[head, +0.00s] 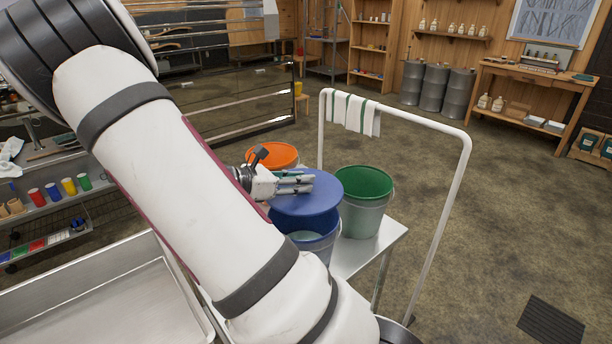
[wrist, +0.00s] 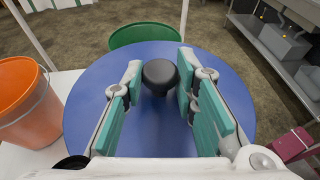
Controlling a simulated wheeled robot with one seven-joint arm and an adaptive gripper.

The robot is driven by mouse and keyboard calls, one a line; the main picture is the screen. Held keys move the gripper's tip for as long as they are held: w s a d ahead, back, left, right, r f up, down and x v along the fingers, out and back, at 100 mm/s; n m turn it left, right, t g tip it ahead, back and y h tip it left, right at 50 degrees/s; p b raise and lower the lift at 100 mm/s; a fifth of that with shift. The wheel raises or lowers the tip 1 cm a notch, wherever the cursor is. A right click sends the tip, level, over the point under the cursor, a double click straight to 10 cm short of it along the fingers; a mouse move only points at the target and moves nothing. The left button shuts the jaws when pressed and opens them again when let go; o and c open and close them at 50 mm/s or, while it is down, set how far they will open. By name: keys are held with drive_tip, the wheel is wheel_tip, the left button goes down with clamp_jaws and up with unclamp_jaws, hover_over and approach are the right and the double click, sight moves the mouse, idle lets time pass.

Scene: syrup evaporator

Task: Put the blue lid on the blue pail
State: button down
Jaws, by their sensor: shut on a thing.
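The blue lid (head: 318,205) is a round disc with a black knob (wrist: 160,76). My gripper (head: 308,184) is shut on this knob, with its teal-padded fingers on either side of it in the wrist view (wrist: 160,66). The lid is held over the blue pail (head: 322,246). In the wrist view the lid (wrist: 90,100) hides the blue pail. The pail's left side is hidden behind my arm in the head view.
A green-topped pail (head: 366,186) stands close on the right and an orange-topped pail (head: 272,154) behind left. The pails stand on a white cart (head: 345,262) with a tall white handle (head: 458,180). A metal pan (head: 100,300) is at front left. Floor at right is mostly open.

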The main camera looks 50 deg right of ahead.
sight(298, 197)
drive_tip(key=shift+f+b, duration=1.75)
drive_tip(key=shift+f, duration=1.6)
drive_tip(key=shift+f, duration=0.5)
drive_tip(key=c, duration=1.2)
unclamp_jaws()
drive_tip(key=v, duration=1.2)
